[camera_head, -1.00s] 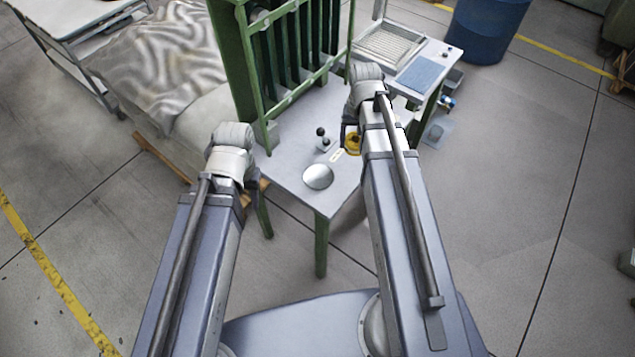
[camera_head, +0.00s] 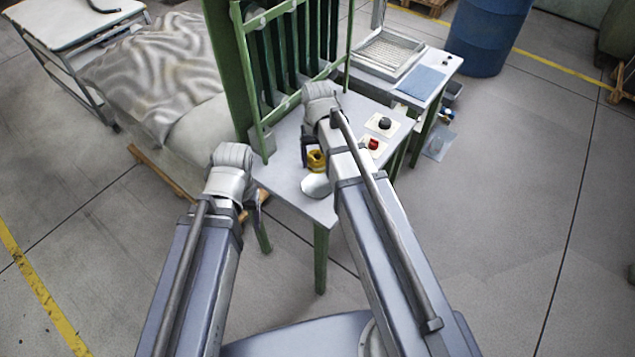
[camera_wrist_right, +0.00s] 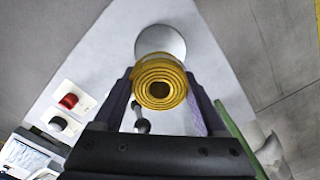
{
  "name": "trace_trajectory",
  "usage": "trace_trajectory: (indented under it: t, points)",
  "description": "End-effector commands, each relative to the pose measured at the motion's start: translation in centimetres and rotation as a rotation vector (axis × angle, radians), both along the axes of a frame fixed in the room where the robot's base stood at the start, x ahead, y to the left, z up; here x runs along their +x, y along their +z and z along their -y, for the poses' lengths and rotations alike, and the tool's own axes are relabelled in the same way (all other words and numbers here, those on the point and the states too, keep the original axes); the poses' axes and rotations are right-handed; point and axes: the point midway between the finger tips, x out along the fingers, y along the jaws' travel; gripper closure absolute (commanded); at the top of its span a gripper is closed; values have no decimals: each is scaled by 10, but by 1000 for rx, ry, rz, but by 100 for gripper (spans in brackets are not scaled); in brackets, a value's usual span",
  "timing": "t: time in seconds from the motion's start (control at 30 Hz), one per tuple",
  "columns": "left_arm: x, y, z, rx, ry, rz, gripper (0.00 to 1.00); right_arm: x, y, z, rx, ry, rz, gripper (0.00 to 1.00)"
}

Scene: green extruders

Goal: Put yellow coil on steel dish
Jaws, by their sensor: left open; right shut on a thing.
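The yellow coil (camera_wrist_right: 160,82) is a rolled strip between the fingers of my right gripper (camera_wrist_right: 163,88) in the right wrist view. In the head view the coil (camera_head: 316,160) shows beside my right gripper (camera_head: 313,153), just behind the steel dish. The steel dish (camera_head: 315,186) is a round, shiny disc on the table, partly hidden by my right arm; it also shows in the right wrist view (camera_wrist_right: 160,40), beyond the coil. The gap between coil and table is hard to judge. My left gripper (camera_head: 252,203) is open and empty, left of the table.
The grey table (camera_head: 285,178) carries a red button (camera_head: 373,144) and a black knob (camera_head: 385,123) at its right. A dark ball-topped lever (camera_wrist_right: 140,122) stands near the coil. A green frame (camera_head: 262,120) rises at the table's back left.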

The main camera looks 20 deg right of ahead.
Motion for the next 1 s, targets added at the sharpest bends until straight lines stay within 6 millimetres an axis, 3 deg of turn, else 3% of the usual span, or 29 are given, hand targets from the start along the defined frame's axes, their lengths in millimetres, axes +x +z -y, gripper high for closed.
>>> trace_trajectory:
  t: [0.03, 0.3, 0.57, 0.9, 1.0]
  points:
    - [0, -13, 0, 0, 0, 0, 31, 0, -13, 0, 0, 0, 0, 88]
    - [0, -52, 0, 0, 0, 0, 31, 0, -52, 0, 0, -1, 0, 88]
    - [0, -54, 0, 0, 0, 0, 31, 0, -54, 1, 0, -1, 0, 88]
    - [0, -91, 0, 0, 0, 0, 31, 0, -90, 0, 0, -1, 0, 88]
    - [0, -92, 0, 0, 0, 0, 31, 0, -92, 0, 0, -1, 0, 88]
